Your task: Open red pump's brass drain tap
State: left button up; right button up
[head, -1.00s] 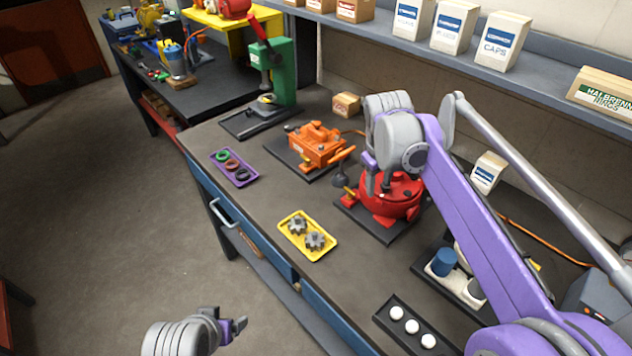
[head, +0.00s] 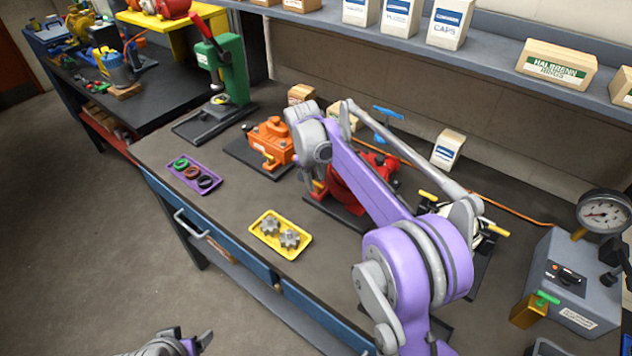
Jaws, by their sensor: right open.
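The red pump (head: 345,186) stands on a dark base plate on the bench, largely hidden behind my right arm. A small yellowish part at its lower left, which looks like the brass drain tap (head: 319,187), shows just below my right wrist. My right gripper (head: 312,172) is open and points down at the pump's left side, close to that part. Its fingertips are mostly hidden, so I cannot tell whether they touch the tap or which way the tap's handle is turned. My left gripper (head: 198,342) is low at the bottom edge, away from the bench, and partly cut off.
An orange pump (head: 270,142) stands just left of the red one. A yellow tray with gears (head: 262,241) and a purple tray with rings (head: 207,190) lie nearer the bench front. A grey gauge box (head: 580,278) stands at right. Cartons line the shelf above.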

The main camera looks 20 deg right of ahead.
jog(key=shift+w+d+f, duration=0.1)
jog(key=shift+d+f, duration=0.05)
jog(key=shift+f, duration=0.5)
grip_shut()
